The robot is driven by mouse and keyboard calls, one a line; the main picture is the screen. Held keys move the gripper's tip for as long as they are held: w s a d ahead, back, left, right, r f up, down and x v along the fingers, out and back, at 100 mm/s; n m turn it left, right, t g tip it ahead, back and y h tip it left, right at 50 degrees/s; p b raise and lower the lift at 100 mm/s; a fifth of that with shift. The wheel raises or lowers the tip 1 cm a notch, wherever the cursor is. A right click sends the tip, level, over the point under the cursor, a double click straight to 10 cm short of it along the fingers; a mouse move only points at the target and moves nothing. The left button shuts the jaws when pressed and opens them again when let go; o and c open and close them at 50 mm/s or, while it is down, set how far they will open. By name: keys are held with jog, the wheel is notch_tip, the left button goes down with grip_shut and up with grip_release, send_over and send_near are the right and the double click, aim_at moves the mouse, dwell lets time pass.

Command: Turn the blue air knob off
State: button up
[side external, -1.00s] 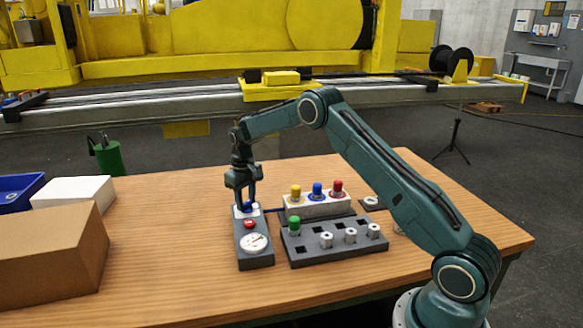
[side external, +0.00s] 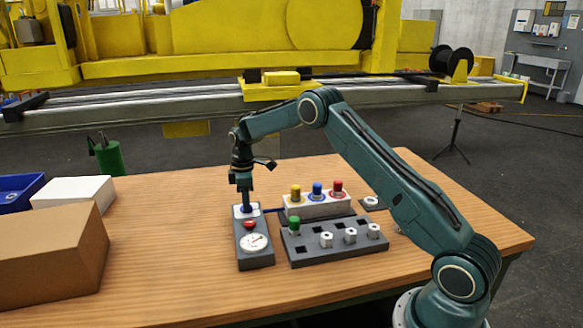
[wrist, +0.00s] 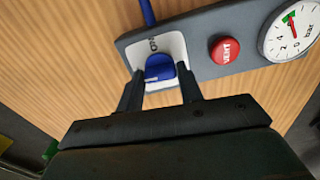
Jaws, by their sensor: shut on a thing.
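The blue air knob (wrist: 158,68) sits on a white plate (wrist: 175,48) at one end of a dark grey panel (wrist: 195,45). In the wrist view, my gripper (wrist: 163,80) has one finger on each side of the knob and is shut on it. In the side view, my gripper (side external: 246,203) points down at the far end of the panel (side external: 255,261) and mostly hides the knob. The plate's lettering is partly visible, but I cannot read the whole label.
A red VENT button (wrist: 225,50) and a round pressure gauge (wrist: 292,28) share the panel. A blue hose (wrist: 148,12) meets its edge. To its right stand a block with coloured knobs (side external: 318,205) and a grey socket tray (side external: 335,241). A cardboard box (side external: 50,255) is at left.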

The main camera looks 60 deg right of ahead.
jog(key=shift+r+n, duration=0.1)
jog(key=shift+n, duration=0.4)
jog(key=o, duration=1)
notch_tip(320, 180, up, 14)
jog(key=shift+f, duration=0.1)
dwell(0.5)
